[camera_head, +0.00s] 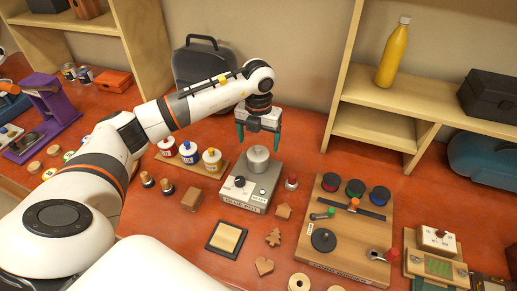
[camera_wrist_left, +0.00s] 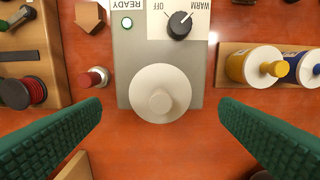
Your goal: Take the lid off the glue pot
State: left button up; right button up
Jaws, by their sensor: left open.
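The glue pot (camera_head: 247,186) is a grey box with a dial, a READY light and a front label, with a round metal pot at its back. A pale round lid (camera_head: 258,154) with a small knob sits on the pot; it also shows from above in the left wrist view (camera_wrist_left: 145,88). My left gripper (camera_head: 259,137) is open and empty above the lid, fingers pointing down. In the left wrist view its green fingers (camera_wrist_left: 160,106) stand wide apart on either side of the lid, not touching it. My right gripper is not in view.
Three glue bottles (camera_head: 189,153) stand on a wooden strip left of the pot. A red-topped button or plunger (camera_head: 291,183) is close on its right. A wooden board with coloured spools (camera_head: 345,225) lies further right. Wooden shelves (camera_head: 385,105) rise behind; the table directly behind the pot is clear.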

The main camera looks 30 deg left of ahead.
aim_at(258, 147)
pick_arm(q)
jog(key=shift+f+p, duration=0.4)
jog(key=shift+f, duration=1.2)
jog(key=shift+c, duration=0.5)
jog(key=c, duration=1)
